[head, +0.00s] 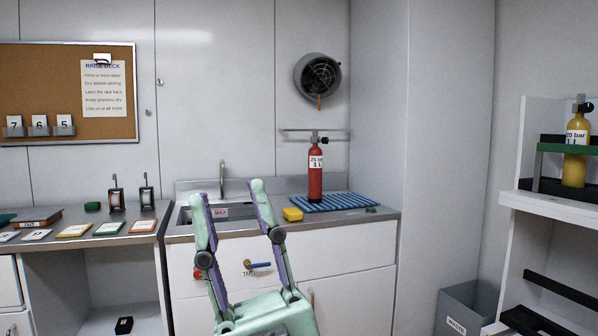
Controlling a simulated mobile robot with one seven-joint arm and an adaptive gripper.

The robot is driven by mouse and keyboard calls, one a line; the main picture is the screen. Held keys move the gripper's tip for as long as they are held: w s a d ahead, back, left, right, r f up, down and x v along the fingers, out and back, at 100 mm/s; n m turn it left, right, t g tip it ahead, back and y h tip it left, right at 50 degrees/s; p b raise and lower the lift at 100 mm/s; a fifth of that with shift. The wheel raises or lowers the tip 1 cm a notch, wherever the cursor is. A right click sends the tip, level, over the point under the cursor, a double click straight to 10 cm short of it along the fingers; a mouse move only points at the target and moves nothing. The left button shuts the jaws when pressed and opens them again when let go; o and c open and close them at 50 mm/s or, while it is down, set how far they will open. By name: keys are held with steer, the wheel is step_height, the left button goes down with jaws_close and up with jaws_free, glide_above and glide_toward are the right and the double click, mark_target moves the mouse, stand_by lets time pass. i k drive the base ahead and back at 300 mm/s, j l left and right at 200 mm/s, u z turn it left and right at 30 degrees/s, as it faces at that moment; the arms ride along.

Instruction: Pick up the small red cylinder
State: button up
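The small red cylinder (315,174) stands upright on a blue striped mat (350,201) at the right end of the sink counter. It has a black valve on top and a white label reading roughly "25 bar". My gripper (231,190) is in front of the counter, to the left of the cylinder and apart from it. Its two fingers are spread wide with nothing between them. No part of the cylinder is hidden by the gripper.
A yellow sponge (292,214) lies beside the mat's left edge. The sink (190,217) and tap (223,181) are behind my gripper. A wall rail (297,130) runs behind the cylinder's top. A yellow cylinder (577,150) stands on the right shelf. A grey bin (466,306) is below.

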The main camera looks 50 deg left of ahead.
mark_target(315, 154)
steer(key=u, duration=1.45)
steer(key=i+l+u, duration=0.15)
steer(key=i+l, duration=0.2)
steer(key=i+l+u, duration=0.15)
steer(key=i+l, duration=0.2)
steer(key=i, duration=0.2)
steer(key=i+l+u, duration=0.15)
steer(key=i+l, duration=0.3)
steer(key=i+l+u, duration=0.15)
steer(key=i+l, duration=0.25)
steer(key=i+l+u, duration=0.15)
steer(key=i+l, duration=0.2)
steer(key=l, duration=0.25)
steer(key=i+l+u, duration=0.15)
steer(key=i+l, duration=0.2)
steer(key=l, duration=0.25)
